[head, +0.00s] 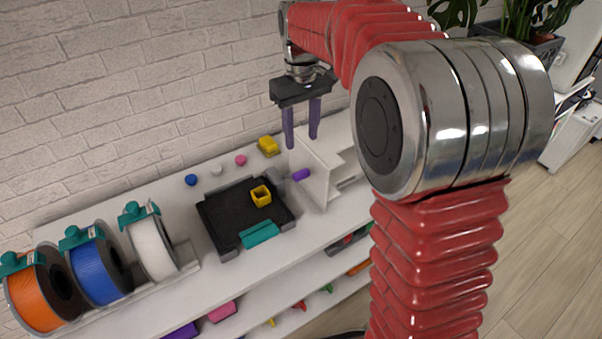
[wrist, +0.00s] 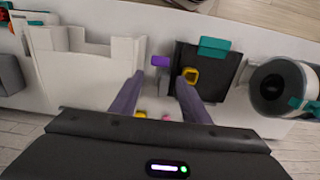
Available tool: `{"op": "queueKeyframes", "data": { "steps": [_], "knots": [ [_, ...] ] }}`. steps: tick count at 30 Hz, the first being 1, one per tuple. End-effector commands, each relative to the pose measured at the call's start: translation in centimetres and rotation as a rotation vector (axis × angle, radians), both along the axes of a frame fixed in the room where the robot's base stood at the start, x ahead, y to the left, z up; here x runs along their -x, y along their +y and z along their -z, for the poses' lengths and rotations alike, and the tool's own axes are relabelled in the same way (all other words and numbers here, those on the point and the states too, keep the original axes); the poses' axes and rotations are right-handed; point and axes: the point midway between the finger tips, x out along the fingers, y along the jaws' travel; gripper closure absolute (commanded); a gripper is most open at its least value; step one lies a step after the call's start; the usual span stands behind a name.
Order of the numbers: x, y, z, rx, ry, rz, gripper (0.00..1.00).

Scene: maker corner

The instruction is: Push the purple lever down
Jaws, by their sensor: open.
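The purple lever (head: 301,175) sticks out to the left from the side of a white stand on the shelf top. In the wrist view the purple lever (wrist: 161,61) shows ahead of and between my finger lines, nearer the left finger. My gripper (head: 302,142) points down, open and empty, above the white stand and higher than the lever. In the wrist view my gripper's two purple-grey fingers (wrist: 160,82) stand apart with nothing between them. I see no contact between fingers and lever.
A black tray (head: 218,214) with a yellow square cup (head: 261,195) and teal piece lies left of the lever. Filament spools (head: 97,272) stand further left. A yellow block (head: 268,146) and small balls lie near the brick wall. The white stand (head: 318,186) is close under my gripper.

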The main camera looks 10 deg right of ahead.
Motion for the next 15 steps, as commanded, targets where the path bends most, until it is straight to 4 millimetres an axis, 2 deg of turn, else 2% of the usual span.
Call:
{"op": "queueKeyframes", "data": {
  "steps": [7, 15],
  "knots": [
    [0.1, 0.0, 2.1, 0.0, 0.003, 0.0, 0.58],
    [0.1, 0.0, 6.2, 0.0, 0.003, 0.0, 0.58]
  ]
}}
